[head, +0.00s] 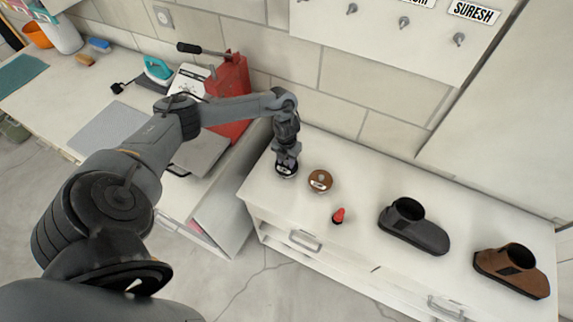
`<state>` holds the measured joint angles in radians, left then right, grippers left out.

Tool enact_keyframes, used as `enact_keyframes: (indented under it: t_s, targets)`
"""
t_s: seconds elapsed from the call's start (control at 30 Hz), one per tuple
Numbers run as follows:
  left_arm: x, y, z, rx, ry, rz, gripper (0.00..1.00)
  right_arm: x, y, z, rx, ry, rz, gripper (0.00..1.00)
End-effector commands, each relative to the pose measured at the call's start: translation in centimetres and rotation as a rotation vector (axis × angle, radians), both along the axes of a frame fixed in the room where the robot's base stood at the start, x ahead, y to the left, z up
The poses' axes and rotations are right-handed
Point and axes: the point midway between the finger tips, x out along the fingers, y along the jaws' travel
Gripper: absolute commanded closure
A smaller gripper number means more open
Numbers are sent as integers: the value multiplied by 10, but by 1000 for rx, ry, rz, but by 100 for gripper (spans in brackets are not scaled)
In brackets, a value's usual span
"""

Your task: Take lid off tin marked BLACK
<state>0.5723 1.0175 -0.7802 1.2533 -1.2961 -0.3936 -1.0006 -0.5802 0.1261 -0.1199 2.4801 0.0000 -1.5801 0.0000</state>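A small dark tin (286,172) stands on the white cabinet top near its left end. My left gripper (287,160) points down right over this tin and covers much of it. Its fingers are too small and too hidden to tell whether they are open or shut, or whether they touch the lid. A brown tin (320,181) stands just to the right, apart from the gripper. The lettering on both tins is too small to read. My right gripper is not in view.
A red container (231,90), a teal iron (157,68) and a grey board (107,128) are on the left counter. Wall hooks (404,22) hang above.

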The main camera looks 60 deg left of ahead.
Motion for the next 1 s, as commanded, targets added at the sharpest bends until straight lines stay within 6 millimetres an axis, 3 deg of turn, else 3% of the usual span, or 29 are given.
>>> enact_keyframes:
  t_s: [0.03,0.23,0.73,1.0]
  targets:
    - [0,0,0,0,0,0,71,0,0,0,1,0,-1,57]
    - [0,0,0,0,0,0,100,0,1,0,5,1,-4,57]
    - [0,0,7,1,-1,-1,100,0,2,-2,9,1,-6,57]
    - [1,1,41,2,-5,-1,100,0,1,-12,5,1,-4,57]
